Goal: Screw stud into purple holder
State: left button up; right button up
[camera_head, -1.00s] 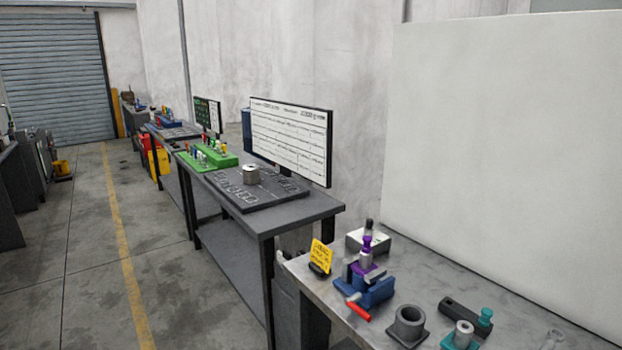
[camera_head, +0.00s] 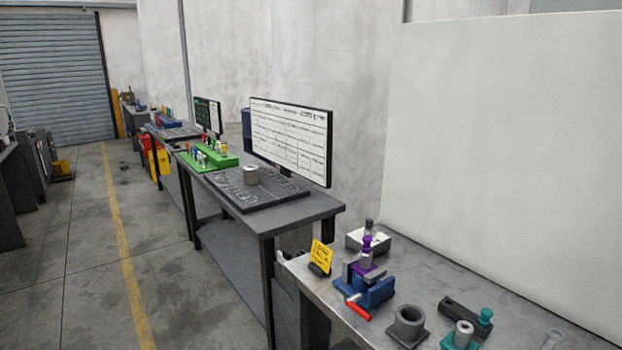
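The purple holder (camera_head: 364,270) sits in a blue vise (camera_head: 376,292) with a red handle, on the grey workbench at the lower right. A grey cylinder (camera_head: 366,257) stands upright on it, with a purple knobbed piece (camera_head: 367,243) on top. I cannot tell at this size which of these is the stud or how deep anything sits. Behind it is a white block (camera_head: 390,240) with a dark-topped grey post (camera_head: 369,228). Neither of my grippers is in view.
A yellow sign (camera_head: 321,256) stands left of the vise. A grey round socket (camera_head: 407,326), a dark bar (camera_head: 466,313) and teal-knobbed parts (camera_head: 485,319) are to its right. Another bench (camera_head: 290,215) with a monitor (camera_head: 290,140) stands behind.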

aim_at(364, 266)
jog(key=i+j+z, duration=0.3)
jog(key=i, duration=0.25)
jog(key=i+j+z, duration=0.3)
jog(key=i+j, duration=0.15)
jog(key=j, duration=0.1)
